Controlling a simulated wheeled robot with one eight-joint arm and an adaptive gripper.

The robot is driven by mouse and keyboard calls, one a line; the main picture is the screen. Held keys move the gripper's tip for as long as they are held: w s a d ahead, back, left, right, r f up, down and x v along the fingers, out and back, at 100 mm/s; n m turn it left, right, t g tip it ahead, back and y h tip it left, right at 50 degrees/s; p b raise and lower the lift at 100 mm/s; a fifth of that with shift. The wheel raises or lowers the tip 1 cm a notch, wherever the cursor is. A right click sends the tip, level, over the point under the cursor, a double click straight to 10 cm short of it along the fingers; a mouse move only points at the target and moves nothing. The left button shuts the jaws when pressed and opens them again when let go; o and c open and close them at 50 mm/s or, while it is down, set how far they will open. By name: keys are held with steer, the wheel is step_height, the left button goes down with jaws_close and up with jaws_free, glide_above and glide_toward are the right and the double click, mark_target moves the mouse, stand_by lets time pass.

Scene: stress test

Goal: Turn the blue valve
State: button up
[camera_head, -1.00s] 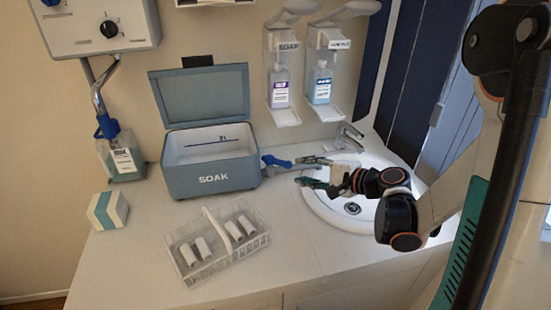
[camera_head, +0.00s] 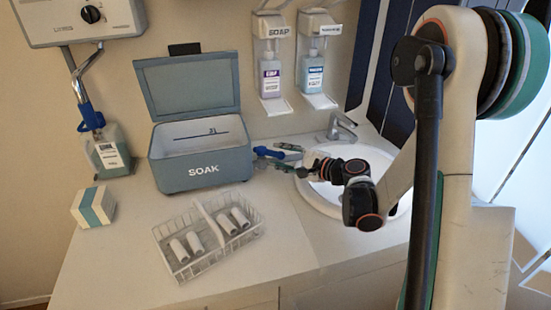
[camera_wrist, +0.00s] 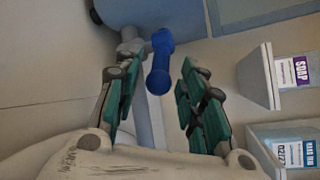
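The blue valve handle (camera_head: 268,152) sits at the right side of the grey-blue SOAK box (camera_head: 203,172), on a pale pipe. In the wrist view the blue handle (camera_wrist: 160,62) hangs from a grey fitting (camera_wrist: 131,42) and points down between my fingers. My gripper (camera_head: 284,158) has come in from the right, over the sink's left edge. In the wrist view my gripper (camera_wrist: 157,78) is open, with a green finger on either side of the handle. Gaps show on both sides, so I see no grip on it.
The white sink (camera_head: 313,196) and its tap (camera_head: 340,128) are near my arm. Two wall dispensers (camera_head: 271,75) (camera_head: 312,73) hang above the counter. A wire basket (camera_head: 245,238) with several white rolls stands in front of the box. A bottle (camera_head: 110,152) stands at the left.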

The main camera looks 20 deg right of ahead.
mark_target(269, 155)
steer(key=shift+b+x, duration=0.3)
steer(key=shift+x, duration=1.3)
jaws_close()
